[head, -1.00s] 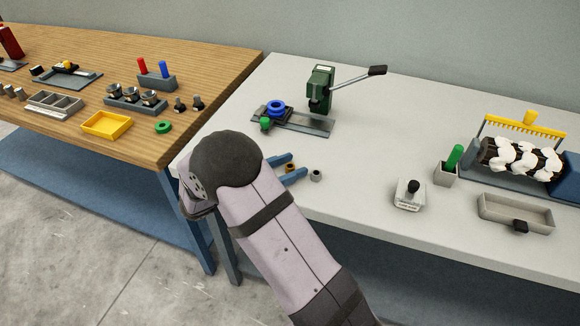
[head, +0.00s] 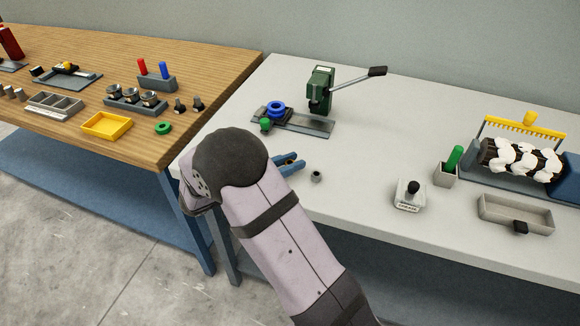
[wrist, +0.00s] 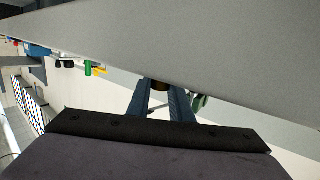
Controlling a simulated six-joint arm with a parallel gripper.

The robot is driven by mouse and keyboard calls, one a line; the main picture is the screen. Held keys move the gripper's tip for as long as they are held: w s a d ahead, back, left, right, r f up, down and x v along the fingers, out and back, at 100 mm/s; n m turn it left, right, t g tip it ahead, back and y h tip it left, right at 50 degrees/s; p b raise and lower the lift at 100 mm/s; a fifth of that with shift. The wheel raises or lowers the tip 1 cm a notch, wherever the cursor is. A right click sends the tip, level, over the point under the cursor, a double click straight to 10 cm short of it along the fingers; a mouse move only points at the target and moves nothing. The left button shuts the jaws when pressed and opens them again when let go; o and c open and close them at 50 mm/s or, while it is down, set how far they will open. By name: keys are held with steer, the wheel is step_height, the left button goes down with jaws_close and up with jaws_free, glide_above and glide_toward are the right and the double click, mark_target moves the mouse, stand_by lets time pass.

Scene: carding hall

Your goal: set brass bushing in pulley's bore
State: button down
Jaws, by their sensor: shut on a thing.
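My gripper (head: 291,163) is low over the front part of the light table, its blue fingers closed. In the wrist view the fingers (wrist: 160,88) are shut on the brass bushing (wrist: 160,85), a small dark brassy cylinder at their tips. In the head view the fingers hide the bushing; I cannot tell if it still touches the table. The blue pulley (head: 276,106) lies flat on a dark fixture on the press's base plate, behind and left of my gripper, apart from it. Its bore is too small to see into.
A small grey bushing (head: 316,176) stands just right of my gripper. The green press (head: 319,90) has a long lever reaching right. A green knob (head: 265,124) is in front of the pulley. A grease pad (head: 409,195) and a grey tray (head: 515,213) are at right.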

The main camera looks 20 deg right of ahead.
step_height(320, 180, up, 8)
steer(key=shift+r, duration=0.25)
